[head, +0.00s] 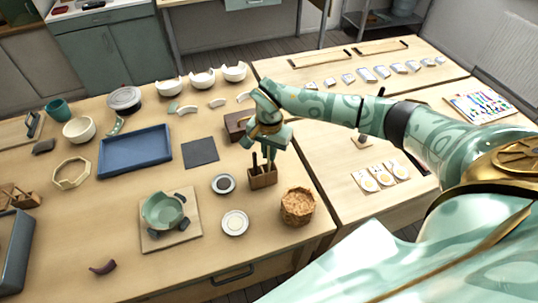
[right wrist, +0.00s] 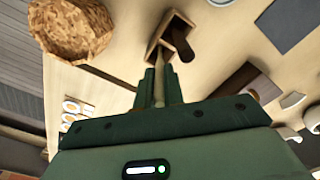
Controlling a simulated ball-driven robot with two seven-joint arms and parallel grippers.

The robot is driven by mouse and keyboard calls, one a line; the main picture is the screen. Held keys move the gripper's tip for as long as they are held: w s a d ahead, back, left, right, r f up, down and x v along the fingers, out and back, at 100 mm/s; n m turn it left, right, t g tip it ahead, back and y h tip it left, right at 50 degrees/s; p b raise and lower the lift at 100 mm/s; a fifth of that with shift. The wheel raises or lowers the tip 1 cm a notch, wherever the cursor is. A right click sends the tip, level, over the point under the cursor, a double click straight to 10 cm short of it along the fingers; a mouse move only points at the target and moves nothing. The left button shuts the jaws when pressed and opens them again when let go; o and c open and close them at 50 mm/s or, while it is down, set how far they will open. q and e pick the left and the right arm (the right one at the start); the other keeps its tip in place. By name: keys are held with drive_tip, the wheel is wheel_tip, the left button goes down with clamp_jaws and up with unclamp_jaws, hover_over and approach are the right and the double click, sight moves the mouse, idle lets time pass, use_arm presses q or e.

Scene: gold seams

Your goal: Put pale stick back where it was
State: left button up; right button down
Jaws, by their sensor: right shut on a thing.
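My right gripper (head: 262,156) is upright just above a small wooden holder (head: 264,180) near the table's right edge. In the right wrist view the gripper (right wrist: 159,88) is shut on a pale stick (right wrist: 159,68), which runs from between the fingers to the opening of the holder (right wrist: 153,36). The stick's end is at or inside the opening; I cannot tell how deep. A dark brown stick (right wrist: 181,44) stands in the holder beside it. In the head view the fingers mostly hide the pale stick. My left gripper is not in view.
A woven, crumbly brown basket (head: 298,207) stands just right of the holder. Two small dishes (head: 223,184) (head: 235,223) lie to its left. A dark wooden block (head: 236,126) is behind. A green pot (head: 164,212) sits on a board at the left. Bare table lies in front.

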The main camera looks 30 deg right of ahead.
drive_tip(key=shift+f, duration=0.7)
drive_tip(key=shift+f, duration=0.1)
drive_tip(key=c, duration=1.5)
unclamp_jaws()
drive_tip(key=shift+r, duration=0.45)
wheel_tip(320, 180, up, 12)
drive_tip(key=shift+f+p, duration=0.25)
drive_tip(key=shift+p, duration=0.55)
